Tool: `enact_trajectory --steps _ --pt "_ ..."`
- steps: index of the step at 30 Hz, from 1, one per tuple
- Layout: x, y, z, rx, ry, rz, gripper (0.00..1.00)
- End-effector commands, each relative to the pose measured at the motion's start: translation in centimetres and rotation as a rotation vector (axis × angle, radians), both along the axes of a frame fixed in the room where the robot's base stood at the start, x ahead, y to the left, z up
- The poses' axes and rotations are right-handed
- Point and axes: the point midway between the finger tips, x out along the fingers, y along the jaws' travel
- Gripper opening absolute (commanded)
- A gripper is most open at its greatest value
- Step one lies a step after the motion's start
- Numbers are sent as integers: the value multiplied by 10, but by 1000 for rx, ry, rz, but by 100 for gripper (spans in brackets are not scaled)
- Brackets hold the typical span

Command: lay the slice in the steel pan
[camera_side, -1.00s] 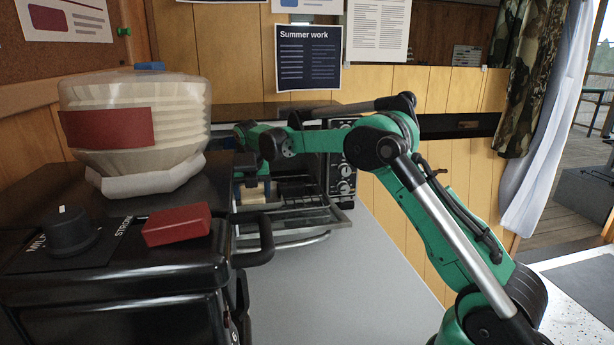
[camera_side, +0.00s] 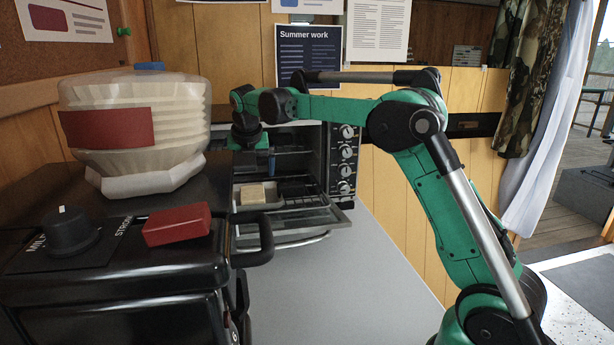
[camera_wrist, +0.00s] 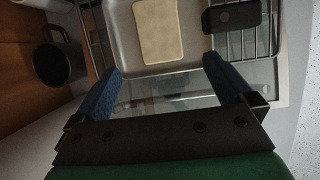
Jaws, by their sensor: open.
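The slice (camera_side: 252,194) is a pale, squarish piece. It lies flat in the shallow grey steel pan (camera_side: 272,204), which sits on the wire rack in the open oven. In the wrist view the slice (camera_wrist: 158,30) lies on the bare floor of the pan (camera_wrist: 121,42), apart from my fingers. My gripper (camera_side: 254,166) is above the slice and pan in the side view. In the wrist view my gripper (camera_wrist: 162,65) has its two blue fingers wide apart with nothing between them.
The oven (camera_side: 341,160) has knobs on its right side, and its glass door (camera_side: 300,222) is lowered. A black device with a red block (camera_side: 177,224) and a stacked pale container (camera_side: 135,130) stand at left. Grey counter (camera_side: 340,270) in front is clear.

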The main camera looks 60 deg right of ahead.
Motion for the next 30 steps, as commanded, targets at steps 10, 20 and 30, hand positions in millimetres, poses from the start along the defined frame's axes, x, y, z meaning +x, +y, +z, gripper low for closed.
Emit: enact_trajectory --steps 10,20,30 --pt "-14 15 45 7 -9 -17 100" --pt "-78 72 53 368 -318 -734 100" --pt "-178 130 -4 990 -509 -1776 100"
